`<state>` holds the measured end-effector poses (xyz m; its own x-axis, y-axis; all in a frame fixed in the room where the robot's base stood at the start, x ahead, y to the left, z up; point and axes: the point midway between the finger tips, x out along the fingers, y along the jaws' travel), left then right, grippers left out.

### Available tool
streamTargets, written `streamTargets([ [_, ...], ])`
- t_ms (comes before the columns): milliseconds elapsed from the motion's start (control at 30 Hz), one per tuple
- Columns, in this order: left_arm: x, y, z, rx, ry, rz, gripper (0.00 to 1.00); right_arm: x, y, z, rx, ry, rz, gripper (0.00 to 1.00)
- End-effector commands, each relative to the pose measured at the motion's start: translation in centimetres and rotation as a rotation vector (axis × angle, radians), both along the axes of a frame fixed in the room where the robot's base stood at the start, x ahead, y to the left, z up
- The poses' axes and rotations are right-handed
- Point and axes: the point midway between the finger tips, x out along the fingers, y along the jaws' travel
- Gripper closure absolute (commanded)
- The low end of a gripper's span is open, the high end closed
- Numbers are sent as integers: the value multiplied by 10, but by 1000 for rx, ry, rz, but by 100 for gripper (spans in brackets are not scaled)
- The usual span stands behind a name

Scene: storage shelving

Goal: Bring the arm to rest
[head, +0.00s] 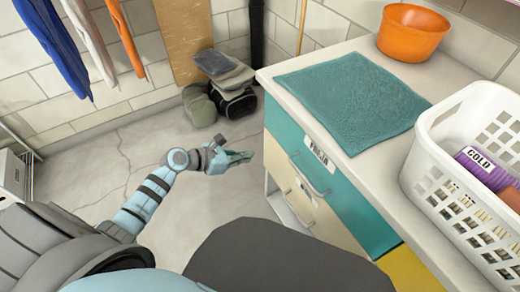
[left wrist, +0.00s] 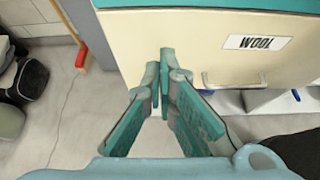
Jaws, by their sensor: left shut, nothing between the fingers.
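My left arm reaches out over the floor in the head view, left of the drawer unit. Its left gripper (head: 240,157) is shut and empty, with teal finger pads. In the left wrist view the fingertips (left wrist: 167,72) come together in front of the cream drawer (left wrist: 195,45), whose label appears upside down. I cannot tell the exact gap between fingertips and drawer front. My right gripper is in neither view.
The drawer unit (head: 345,195) carries a teal cloth (head: 352,98), an orange bowl (head: 411,32) and a white basket (head: 440,185) with a purple package (head: 487,168). Bags (head: 236,104) lie by the back wall. Clothes (head: 55,42) hang upper left.

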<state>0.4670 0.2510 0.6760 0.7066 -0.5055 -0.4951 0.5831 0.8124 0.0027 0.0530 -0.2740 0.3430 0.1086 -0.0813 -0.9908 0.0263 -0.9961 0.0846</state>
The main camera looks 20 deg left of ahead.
Motion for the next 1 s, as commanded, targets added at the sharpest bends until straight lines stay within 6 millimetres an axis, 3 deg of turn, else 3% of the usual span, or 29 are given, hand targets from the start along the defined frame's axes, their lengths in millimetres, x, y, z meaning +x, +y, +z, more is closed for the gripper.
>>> streamTargets([
  [200,-29,21,21,2,2,0,100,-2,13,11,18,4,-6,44],
  [533,-31,24,23,-25,13,23,100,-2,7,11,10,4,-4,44],
  [567,-27,25,26,-60,17,58,100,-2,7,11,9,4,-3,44],
  [667,-7,53,34,-465,99,372,100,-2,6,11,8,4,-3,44],
  [700,-4,75,24,-713,168,574,100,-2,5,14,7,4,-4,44],
  [767,-18,116,-12,-1127,295,952,100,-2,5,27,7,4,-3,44],
  [800,-39,137,-43,-1356,361,1194,100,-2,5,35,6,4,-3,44],
  [867,-83,155,-92,-1616,429,1523,100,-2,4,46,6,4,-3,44],
  [933,-145,157,-143,-1830,474,1873,100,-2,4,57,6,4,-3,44],
  [1000,-214,143,-183,-1966,486,2203,100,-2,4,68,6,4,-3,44],
])
